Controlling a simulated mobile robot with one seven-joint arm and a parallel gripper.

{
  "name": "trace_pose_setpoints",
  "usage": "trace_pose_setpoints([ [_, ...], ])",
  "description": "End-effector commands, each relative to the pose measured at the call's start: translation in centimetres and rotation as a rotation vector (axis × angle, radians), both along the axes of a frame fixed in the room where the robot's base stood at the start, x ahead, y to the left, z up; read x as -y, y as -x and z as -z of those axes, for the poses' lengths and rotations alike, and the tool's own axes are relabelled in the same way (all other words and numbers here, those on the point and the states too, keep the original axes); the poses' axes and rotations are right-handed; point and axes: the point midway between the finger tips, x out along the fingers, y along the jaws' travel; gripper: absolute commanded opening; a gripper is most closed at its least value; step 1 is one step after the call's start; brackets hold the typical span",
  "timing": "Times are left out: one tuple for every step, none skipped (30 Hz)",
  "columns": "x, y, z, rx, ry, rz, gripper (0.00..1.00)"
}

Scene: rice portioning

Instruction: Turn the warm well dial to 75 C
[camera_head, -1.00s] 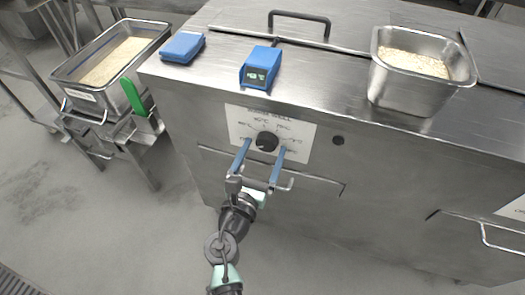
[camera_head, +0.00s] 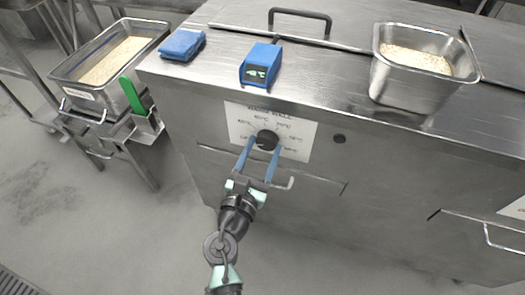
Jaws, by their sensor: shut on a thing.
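The warm well dial (camera_head: 267,140) is a round black knob on a white label plate (camera_head: 297,150) on the steel cabinet front. The plate carries temperature marks around the knob, too small to read surely. My gripper (camera_head: 264,147) comes from below with its two blue fingers on either side of the knob, shut on it. The fingers hide the knob's lower sides, and I cannot tell which mark it points at. A blue display unit (camera_head: 260,66) on the counter above shows a green reading that looks like 48 °C.
A blue folded cloth (camera_head: 183,44) and a steel pan of rice (camera_head: 414,92) stand on the counter. A handled lid (camera_head: 300,15) lies behind. A drawer handle (camera_head: 289,183) is just below my gripper. Another rice pan (camera_head: 72,84) stands at left, near a green handle (camera_head: 132,96).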

Motion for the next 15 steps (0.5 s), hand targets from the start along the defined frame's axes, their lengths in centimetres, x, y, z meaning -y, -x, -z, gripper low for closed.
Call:
trace_pose_setpoints([
  [0.08,0.03,0.26,0.012,-0.039,0.002,0.06],
  [0.10,0.02,0.28,0.021,-0.065,0.002,0.06],
  [0.11,0.02,0.29,0.032,-0.098,0.003,0.06],
  [0.07,0.02,0.27,0.041,-0.125,0.002,0.06],
  [0.06,0.02,0.28,0.050,-0.153,0.002,0.06],
  [0.08,0.02,0.28,0.062,-0.189,0.002,0.06],
  [0.08,0.01,0.29,0.071,-0.216,0.003,0.06],
  [0.04,0.01,0.30,0.080,-0.244,0.002,0.06],
  [0.02,0.01,0.31,0.091,-0.281,0.002,0.06],
  [0.04,0.01,0.28,0.100,-0.307,0.002,0.06],
  [0.04,0.00,0.27,0.109,-0.335,0.003,0.06],
  [0.01,0.00,0.30,0.121,-0.371,0.002,0.06],
  [-0.01,0.00,0.31,0.129,-0.399,0.002,0.06],
  [0.00,0.00,0.31,0.139,-0.426,0.002,0.06],
  [0.01,0.00,0.29,0.150,-0.461,0.003,0.06],
])
